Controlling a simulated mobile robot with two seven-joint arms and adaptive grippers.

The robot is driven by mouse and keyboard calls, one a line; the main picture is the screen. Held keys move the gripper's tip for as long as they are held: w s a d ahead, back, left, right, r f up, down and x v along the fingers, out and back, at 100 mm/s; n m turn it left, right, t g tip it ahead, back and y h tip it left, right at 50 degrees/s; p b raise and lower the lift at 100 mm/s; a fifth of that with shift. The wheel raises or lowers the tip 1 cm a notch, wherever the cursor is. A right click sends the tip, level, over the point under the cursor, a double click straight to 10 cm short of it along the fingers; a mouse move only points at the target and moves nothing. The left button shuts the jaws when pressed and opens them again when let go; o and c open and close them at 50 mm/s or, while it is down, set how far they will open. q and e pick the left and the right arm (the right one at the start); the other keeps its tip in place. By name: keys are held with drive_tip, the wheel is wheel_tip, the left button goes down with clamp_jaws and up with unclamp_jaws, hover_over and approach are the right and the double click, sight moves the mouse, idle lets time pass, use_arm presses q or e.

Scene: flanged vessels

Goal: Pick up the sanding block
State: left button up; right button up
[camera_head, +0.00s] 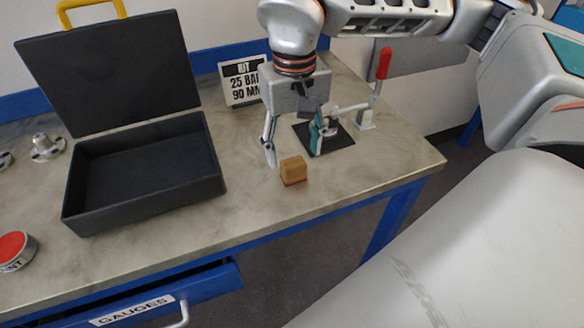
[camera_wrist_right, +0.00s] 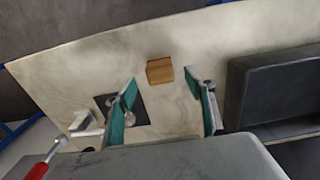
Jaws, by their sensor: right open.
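The sanding block (camera_head: 293,171) is a small tan wooden block with a reddish-brown underside. It sits on the worktop near its front edge, right of the open black case. My right gripper (camera_head: 295,148) is open and empty, above the table and slightly behind the block, not touching it. In the right wrist view the block (camera_wrist_right: 159,71) lies just beyond the two teal-padded fingertips of the gripper (camera_wrist_right: 160,78), roughly between them. My left gripper is out of view.
An open black case (camera_head: 150,205) fills the table's left part. A dark pad with a metal fixture and a red-handled clamp (camera_head: 383,65) stand right of the block. A sign (camera_head: 243,80) is behind. A red button (camera_head: 13,250) is far left. A drawer (camera_head: 140,300) is partly open below.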

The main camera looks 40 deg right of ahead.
sight(293, 163)
wheel_tip(293, 163, down, 4)
drive_tip(key=shift+w+d+f+b, duration=0.1)
drive_tip(key=shift+w+f+b, duration=0.05)
drive_tip(key=shift+b, duration=0.2)
drive_tip(key=shift+f, duration=0.4)
drive_tip(key=c, duration=1.2)
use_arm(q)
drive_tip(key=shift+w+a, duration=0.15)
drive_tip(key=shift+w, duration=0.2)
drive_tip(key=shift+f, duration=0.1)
